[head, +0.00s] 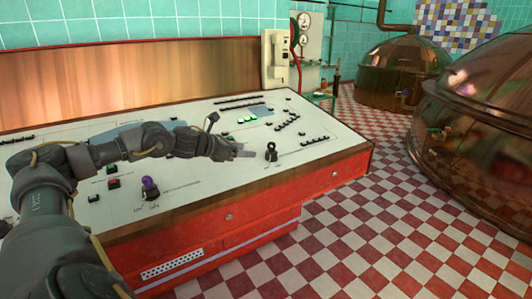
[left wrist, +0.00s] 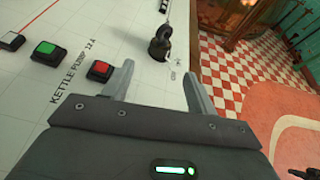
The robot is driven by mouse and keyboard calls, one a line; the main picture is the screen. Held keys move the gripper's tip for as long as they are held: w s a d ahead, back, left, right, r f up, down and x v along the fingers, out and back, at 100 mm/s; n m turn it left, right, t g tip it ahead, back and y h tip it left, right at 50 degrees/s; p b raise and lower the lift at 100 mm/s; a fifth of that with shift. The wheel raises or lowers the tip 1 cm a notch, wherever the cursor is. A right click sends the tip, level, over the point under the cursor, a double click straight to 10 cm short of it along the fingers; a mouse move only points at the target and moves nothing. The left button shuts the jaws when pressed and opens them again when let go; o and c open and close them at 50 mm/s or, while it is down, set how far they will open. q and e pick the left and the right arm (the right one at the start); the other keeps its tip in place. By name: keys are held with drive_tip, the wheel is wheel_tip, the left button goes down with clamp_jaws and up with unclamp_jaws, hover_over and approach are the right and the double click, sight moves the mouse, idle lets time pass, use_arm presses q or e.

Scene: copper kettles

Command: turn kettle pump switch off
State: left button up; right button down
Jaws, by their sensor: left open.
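In the left wrist view the white panel carries the printed label "KETTLE PUMP 12A" (left wrist: 73,75). Beside it are a green button (left wrist: 45,50) and a red button (left wrist: 100,70). My left gripper (left wrist: 160,72) is open and empty, its fingers pointing over the panel. The red button lies just left of the left finger, apart from it in the picture; whether they touch I cannot tell. In the head view my left gripper (head: 243,153) is low over the right part of the panel, and I cannot make out this pair of buttons there. My right gripper is not in view.
A black knob (head: 271,151) stands right of my gripper, and also beyond the fingers in the wrist view (left wrist: 160,42). A purple knob (head: 150,188) and another red button (head: 113,183) are nearer. Copper kettles (head: 395,72) stand right, past open checkered floor (head: 350,230).

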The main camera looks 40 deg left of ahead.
sight(267, 153)
use_arm(q)
drive_tip(key=p+x, duration=0.1)
drive_tip(key=x, duration=0.7)
drive_tip(key=shift+w+d, duration=0.15)
drive_tip(key=shift+w, duration=0.1)
drive_tip(key=shift+w+d+f+p, duration=0.15)
drive_tip(key=shift+w+f+p, duration=0.2)
drive_tip(key=shift+w, duration=0.2)
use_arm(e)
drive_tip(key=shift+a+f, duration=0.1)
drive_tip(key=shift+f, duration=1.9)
use_arm(q)
drive_tip(key=shift+c, duration=0.4)
drive_tip(key=c, duration=0.9)
